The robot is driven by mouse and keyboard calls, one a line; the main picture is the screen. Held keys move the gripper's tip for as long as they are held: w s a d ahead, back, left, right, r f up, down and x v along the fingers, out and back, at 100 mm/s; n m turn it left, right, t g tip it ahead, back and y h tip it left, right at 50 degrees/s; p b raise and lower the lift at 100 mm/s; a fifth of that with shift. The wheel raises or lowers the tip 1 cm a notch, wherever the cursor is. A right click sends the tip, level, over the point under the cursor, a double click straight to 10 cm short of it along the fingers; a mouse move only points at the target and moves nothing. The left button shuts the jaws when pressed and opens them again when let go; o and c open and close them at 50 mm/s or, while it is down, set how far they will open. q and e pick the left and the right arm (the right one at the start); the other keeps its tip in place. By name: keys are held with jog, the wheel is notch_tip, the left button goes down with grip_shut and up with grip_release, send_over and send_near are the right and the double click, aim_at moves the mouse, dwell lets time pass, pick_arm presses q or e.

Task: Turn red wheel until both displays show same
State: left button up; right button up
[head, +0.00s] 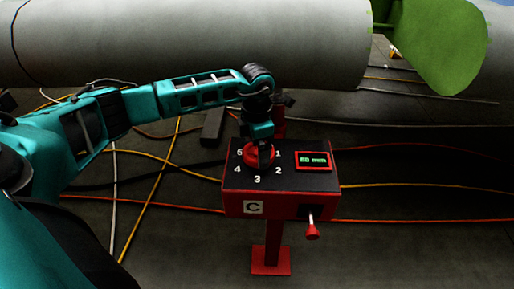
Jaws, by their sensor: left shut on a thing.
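The red wheel (251,154) sits on the dark top of a red control box (237,204). Numbers 1 to 5 ring the wheel. My left gripper (264,163) points down from above and is shut on the wheel, covering part of it. A green-lit display (314,160) in a red frame is on the right of the box top; its digits are small, possibly "80 mm". I see no second display. My right gripper is not in view.
A red-knobbed lever (312,231) sticks out of the box front, right of a "C" label. The box stands on a red post (272,245). A large grey cylinder (190,45) with a green part (440,45) lies behind. Cables cross the dark floor.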

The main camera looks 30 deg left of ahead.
pick_arm(q)
jog(key=shift+w+r+m, duration=0.1)
jog(key=shift+m, duration=0.4)
jog(key=o, duration=0.8)
notch_tip(320, 180, up, 13)
jog(key=shift+f+p, duration=0.1)
jog(key=shift+p, duration=0.95)
